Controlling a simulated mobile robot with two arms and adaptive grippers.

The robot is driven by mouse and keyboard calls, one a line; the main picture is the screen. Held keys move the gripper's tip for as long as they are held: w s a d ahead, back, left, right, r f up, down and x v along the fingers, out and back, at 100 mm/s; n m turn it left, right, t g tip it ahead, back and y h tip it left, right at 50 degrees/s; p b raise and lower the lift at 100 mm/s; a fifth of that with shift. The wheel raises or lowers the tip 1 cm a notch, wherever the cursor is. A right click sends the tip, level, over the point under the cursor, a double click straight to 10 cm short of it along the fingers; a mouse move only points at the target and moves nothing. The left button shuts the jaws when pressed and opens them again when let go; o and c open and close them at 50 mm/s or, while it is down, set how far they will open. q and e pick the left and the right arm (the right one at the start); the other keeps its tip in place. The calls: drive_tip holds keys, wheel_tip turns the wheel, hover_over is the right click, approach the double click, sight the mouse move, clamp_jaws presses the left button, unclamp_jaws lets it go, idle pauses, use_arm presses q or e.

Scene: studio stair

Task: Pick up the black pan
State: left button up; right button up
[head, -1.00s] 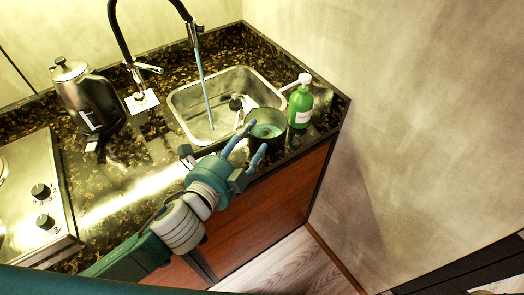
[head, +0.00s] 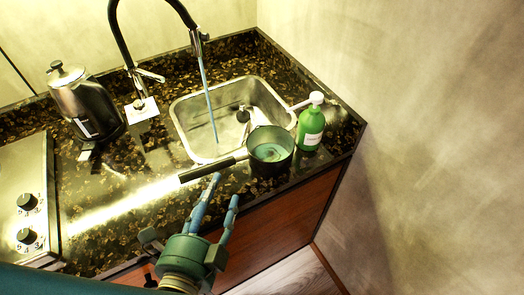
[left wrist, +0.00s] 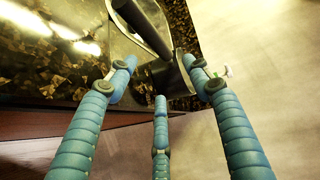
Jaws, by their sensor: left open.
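The black pan (head: 264,168) stands on the counter's front strip, by the sink's near right corner, in the head view. Its handle (head: 207,170) points left, and something greenish shows inside. My left gripper (head: 226,190) is open and empty, in front of the pan, with its fingertips just below the handle. In the left wrist view, the pan (left wrist: 172,82) lies beyond the spread blue fingers, its dark handle (left wrist: 138,20) running to the top. I cannot tell whether any finger touches it. My right gripper is not in view.
A green soap bottle (head: 311,128) with a white pump stands close to the pan's right. The sink (head: 180,112) and black tap (head: 114,40) are behind. A kettle (head: 85,105) and hob (head: 22,180) are left; a wall (head: 430,110) bounds the right.

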sight(226, 167)
use_arm(q)
drive_tip(key=shift+w+a, duration=0.1)
drive_tip(key=shift+w+r+p, duration=0.1)
drive_tip(key=shift+w+p, duration=0.25)
drive_tip(key=shift+p, duration=0.05)
drive_tip(key=p+x, duration=0.1)
drive_tip(key=x, duration=0.2)
drive_tip(key=shift+w+a, duration=0.1)
drive_tip(key=shift+w, duration=0.05)
drive_tip(key=shift+w+f, duration=0.2)
drive_tip(key=shift+w, duration=0.15)
drive_tip(key=shift+w+p, duration=0.55)
drive_tip(key=p+x, duration=0.1)
drive_tip(key=x, duration=0.2)
drive_tip(key=shift+w+f, duration=0.1)
drive_tip(key=shift+w, duration=0.2)
drive_tip(key=shift+w+f, duration=0.2)
drive_tip(key=shift+w, duration=0.15)
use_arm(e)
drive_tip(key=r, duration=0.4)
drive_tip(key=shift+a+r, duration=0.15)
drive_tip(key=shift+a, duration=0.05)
use_arm(q)
drive_tip(key=shift+s, duration=0.1)
drive_tip(key=shift+c, duration=0.5)
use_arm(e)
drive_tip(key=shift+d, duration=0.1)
